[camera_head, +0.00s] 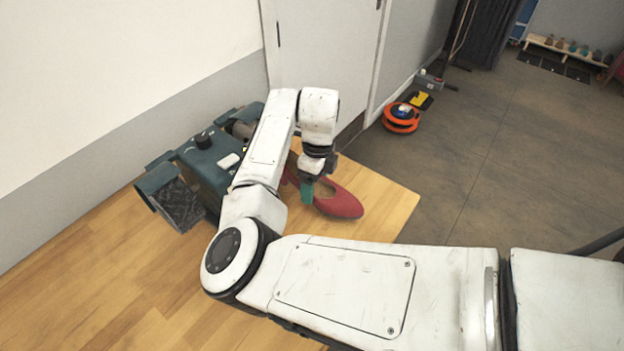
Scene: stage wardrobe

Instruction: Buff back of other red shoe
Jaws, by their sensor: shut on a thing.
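A red shoe (338,203) is at the right part of the wooden table, its toe pointing toward the lower right. My gripper (307,192) points down at the near side of the shoe, with teal at its tip, and is shut on the shoe. My wrist and forearm hide part of the shoe's back. My arm covers the machine's right side. Only one red shoe shows clearly.
The wooden table (110,265) is bare at the front left and ends just right of the shoe. A wall and a grey door (325,50) stand behind. An orange cable reel (401,119) is on the floor. A low rack (570,48) with several shoes is far right.

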